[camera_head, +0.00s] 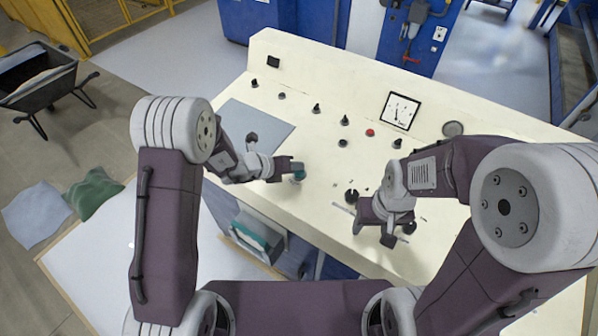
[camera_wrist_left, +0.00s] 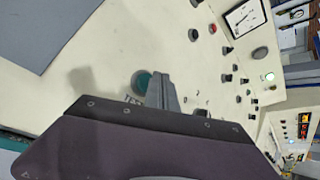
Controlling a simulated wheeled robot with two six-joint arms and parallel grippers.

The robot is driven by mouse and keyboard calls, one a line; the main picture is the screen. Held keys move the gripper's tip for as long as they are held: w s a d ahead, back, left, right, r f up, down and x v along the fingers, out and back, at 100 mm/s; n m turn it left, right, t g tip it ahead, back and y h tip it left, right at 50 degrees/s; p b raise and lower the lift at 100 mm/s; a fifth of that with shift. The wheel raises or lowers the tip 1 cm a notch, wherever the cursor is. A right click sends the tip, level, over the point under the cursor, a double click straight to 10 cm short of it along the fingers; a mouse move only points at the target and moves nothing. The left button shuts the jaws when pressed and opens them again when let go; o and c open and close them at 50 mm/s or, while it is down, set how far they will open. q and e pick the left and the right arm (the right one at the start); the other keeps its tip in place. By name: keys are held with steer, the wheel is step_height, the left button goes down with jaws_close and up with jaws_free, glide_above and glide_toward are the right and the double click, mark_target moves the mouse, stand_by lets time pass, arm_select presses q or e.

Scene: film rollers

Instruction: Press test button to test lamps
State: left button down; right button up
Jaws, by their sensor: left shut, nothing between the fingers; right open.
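A green button (camera_wrist_left: 141,81) sits on the cream control panel (camera_head: 262,118), with a small dark label beside it that looks like "TEST". It also shows in the head view (camera_head: 299,176), partly covered by my left gripper (camera_head: 293,167). My left gripper is shut and empty, its tip (camera_wrist_left: 165,95) at the button's edge in the left wrist view; I cannot tell whether it touches or presses it. A small round lamp (camera_wrist_left: 269,76) glows whitish green in the left wrist view. My right gripper (camera_head: 378,232) is open and empty over the panel's front right part.
Several black knobs, a red button (camera_head: 370,132) and a square gauge (camera_head: 400,110) stand on the panel's back part. A grey flat plate (camera_head: 262,127) lies left of the button. A wheelbarrow (camera_head: 45,88) and cloths (camera_head: 92,193) are off to the left.

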arm_select(q)
steer(key=shift+f+b, duration=0.4)
steer(key=shift+b, duration=0.05)
arm_select(e)
steer(key=shift+f, duration=0.45)
arm_select(q)
steer(key=shift+f+b, duration=0.5)
arm_select(e)
steer(key=shift+f, duration=0.5)
arm_select(q)
steer(key=shift+r, duration=0.1)
steer(key=shift+r+p, duration=0.65)
steer(key=shift+r, duration=0.15)
arm_select(e)
steer(key=shift+r, duration=0.65)
arm_select(q)
steer(key=r+p, duration=0.2)
steer(key=r, duration=0.1)
steer(key=r+p, duration=0.2)
steer(key=shift+s+a, duration=0.15)
steer(key=shift+s, duration=0.1)
arm_select(e)
step_height(320, 180, up, 4)
steer(key=shift+f, duration=0.1)
